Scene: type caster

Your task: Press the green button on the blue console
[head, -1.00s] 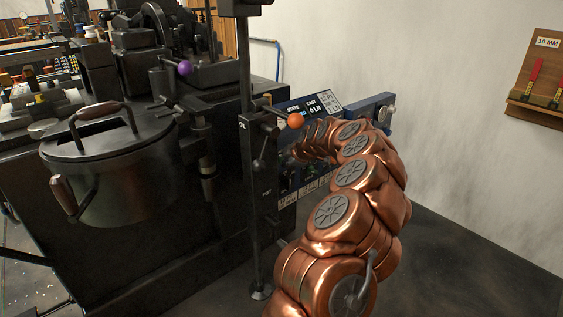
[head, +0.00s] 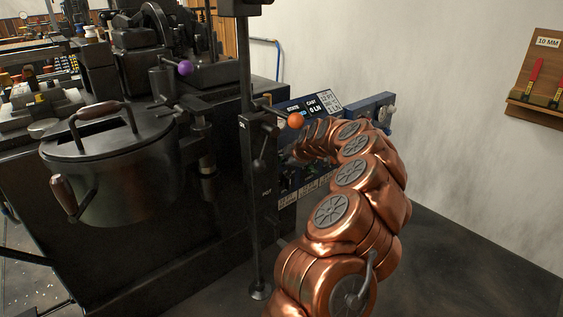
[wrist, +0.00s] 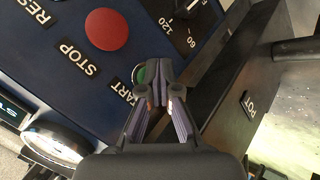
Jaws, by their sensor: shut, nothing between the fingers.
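The blue console (head: 296,105) stands behind my copper arm in the head view, which hides much of its front. In the wrist view, the blue panel (wrist: 70,45) fills the upper left. The green button (wrist: 139,74) shows beside the START label, partly hidden by my fingertips. My gripper (wrist: 158,74) is shut and empty, its fingertips overlapping the button's right side in the picture. I cannot tell whether they touch it. My gripper is hidden behind my arm in the head view.
A large red button (wrist: 106,29) by the STOP label and a dial (wrist: 180,22) lie close to the green button. A round gauge (wrist: 55,140) is at lower left. In the head view, an orange knob (head: 296,120) and a dark post (head: 252,200) stand left of my arm.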

